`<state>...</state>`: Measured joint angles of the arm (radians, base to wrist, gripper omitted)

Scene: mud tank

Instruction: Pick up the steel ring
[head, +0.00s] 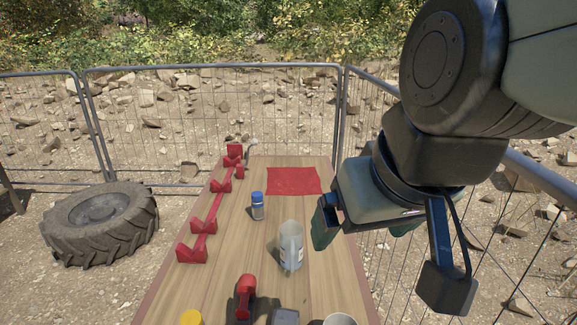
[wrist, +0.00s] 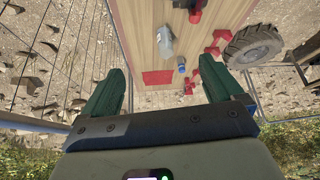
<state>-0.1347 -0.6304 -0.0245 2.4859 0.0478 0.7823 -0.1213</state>
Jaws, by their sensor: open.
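I cannot make out a steel ring for certain in either view. A pale round rim (head: 340,320) shows at the bottom edge of the head view, cut off, and I cannot tell what it belongs to. My gripper (head: 365,228) hangs over the right side of the wooden table (head: 328,262), above its top. Its green fingers are apart with nothing between them. In the wrist view my gripper (wrist: 165,70) is also open and empty, with the table beyond the fingers.
The table holds a red mat (head: 293,181), a blue-capped bottle (head: 257,207), a pale jug (head: 291,246), a red rack (head: 212,213), a red tool (head: 245,292), a grey block (head: 285,316) and a yellow item (head: 191,317). A tyre (head: 100,222) lies left. Mesh fencing (head: 215,120) surrounds.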

